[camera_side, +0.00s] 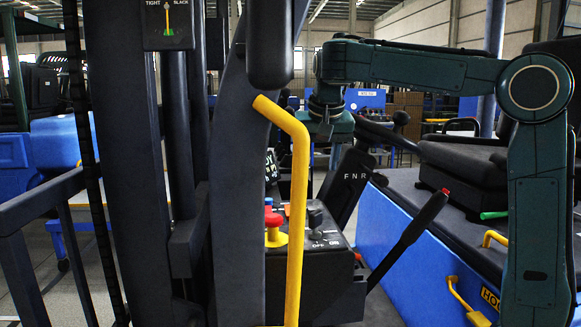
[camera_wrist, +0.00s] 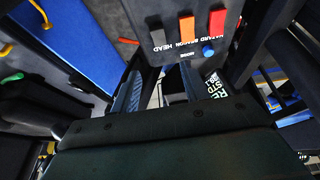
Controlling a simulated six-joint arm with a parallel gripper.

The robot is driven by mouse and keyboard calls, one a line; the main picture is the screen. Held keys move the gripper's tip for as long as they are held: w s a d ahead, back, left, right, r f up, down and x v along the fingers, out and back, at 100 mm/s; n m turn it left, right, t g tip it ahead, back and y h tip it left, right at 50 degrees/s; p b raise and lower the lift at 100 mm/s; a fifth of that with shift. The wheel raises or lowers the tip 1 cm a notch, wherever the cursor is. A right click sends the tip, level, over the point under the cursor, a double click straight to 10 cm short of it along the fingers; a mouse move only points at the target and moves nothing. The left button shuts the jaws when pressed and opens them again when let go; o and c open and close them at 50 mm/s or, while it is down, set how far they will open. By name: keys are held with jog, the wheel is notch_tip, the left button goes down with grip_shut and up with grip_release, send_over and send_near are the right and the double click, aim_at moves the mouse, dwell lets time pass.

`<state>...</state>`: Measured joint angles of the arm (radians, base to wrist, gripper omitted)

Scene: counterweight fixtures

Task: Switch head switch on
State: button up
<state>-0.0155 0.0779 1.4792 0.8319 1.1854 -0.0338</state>
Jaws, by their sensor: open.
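In the wrist view, a dark switch panel (camera_wrist: 185,12) carries three rocker switches in a row. The dark grey rocker (camera_wrist: 158,39) at the left sits by the word HEAD, as far as the small label can be read. The orange rocker (camera_wrist: 187,28) is in the middle and the red rocker (camera_wrist: 217,22) at the right. I cannot tell which way the head switch is tipped. My gripper (camera_wrist: 160,88) is open and empty, below the panel in the picture and apart from the rockers.
The bent yellow rail (camera_side: 298,200) and dark mast posts (camera_side: 130,160) stand in front. A console (camera_side: 318,262) holds a red button (camera_side: 274,219) and an OFF/ON control. An FNR plate (camera_side: 347,185) and red-tipped lever (camera_side: 415,232) stand nearby. A black seat (camera_side: 465,170) is right. A blue knob (camera_wrist: 208,50) sits below the red rocker.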

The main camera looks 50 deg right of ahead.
aim_at(314, 208)
jog(key=shift+x, duration=5.9)
